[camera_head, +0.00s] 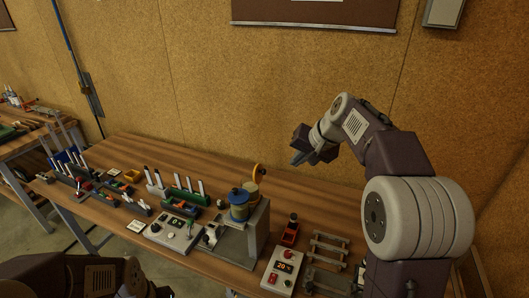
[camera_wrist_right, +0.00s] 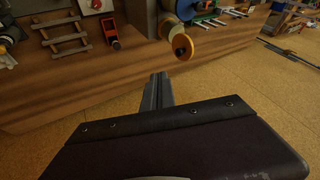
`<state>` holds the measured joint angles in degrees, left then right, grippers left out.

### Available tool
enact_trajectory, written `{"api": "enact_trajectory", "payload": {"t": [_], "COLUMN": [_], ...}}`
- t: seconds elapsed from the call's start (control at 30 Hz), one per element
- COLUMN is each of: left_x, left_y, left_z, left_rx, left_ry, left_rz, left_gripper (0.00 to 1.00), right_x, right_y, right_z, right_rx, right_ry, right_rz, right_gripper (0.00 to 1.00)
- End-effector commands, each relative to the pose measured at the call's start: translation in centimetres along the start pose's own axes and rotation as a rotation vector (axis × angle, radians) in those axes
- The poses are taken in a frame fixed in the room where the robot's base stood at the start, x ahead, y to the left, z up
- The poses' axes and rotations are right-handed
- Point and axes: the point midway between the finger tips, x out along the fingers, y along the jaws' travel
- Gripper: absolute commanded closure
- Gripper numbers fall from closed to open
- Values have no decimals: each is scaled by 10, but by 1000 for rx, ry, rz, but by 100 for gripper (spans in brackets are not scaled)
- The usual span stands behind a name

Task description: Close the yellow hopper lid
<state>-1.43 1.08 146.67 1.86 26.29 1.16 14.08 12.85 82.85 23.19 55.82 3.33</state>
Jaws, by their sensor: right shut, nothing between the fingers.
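The yellow hopper lid (camera_head: 260,172) stands raised on edge, open, at the top of the yellow hopper (camera_head: 252,189) behind a blue-topped one on the grey stand. In the right wrist view the lid (camera_wrist_right: 182,47) shows as an orange-yellow disc beside the hopper's pale yellow body (camera_wrist_right: 168,25). My right gripper (camera_head: 297,158) is shut and empty, in the air to the right of the lid and apart from it. In the wrist view its fingertips (camera_wrist_right: 158,76) point towards the bench, below and left of the lid. My left gripper is out of view; only part of that arm shows.
The blue hopper (camera_head: 238,198) stands close in front of the yellow one. A control box with red buttons (camera_head: 282,271), a red part (camera_head: 290,232) and grey racks (camera_head: 330,243) lie to the right. Several tools and blocks crowd the bench's left.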

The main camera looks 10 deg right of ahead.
Motion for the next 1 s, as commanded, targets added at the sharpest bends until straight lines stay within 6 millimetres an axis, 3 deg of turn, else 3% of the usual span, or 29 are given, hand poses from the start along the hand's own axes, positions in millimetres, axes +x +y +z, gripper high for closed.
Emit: {"api": "enact_trajectory", "payload": {"t": [0.23, 0.63, 0.8, 1.0], "left_x": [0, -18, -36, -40], "left_y": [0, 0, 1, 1], "left_z": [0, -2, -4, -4], "left_rx": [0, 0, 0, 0], "left_ry": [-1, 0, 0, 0], "left_rz": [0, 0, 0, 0], "left_gripper": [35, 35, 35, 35], "right_x": [18, 103, 114, 122], "right_y": [1, 1, -24, -33], "right_z": [2, 2, 1, 2], "right_rx": [0, -1, -3, -2], "right_ry": [-4, -4, -2, 1], "right_rz": [1, 3, 1, 1], "right_gripper": [100, 100, 100, 100]}}
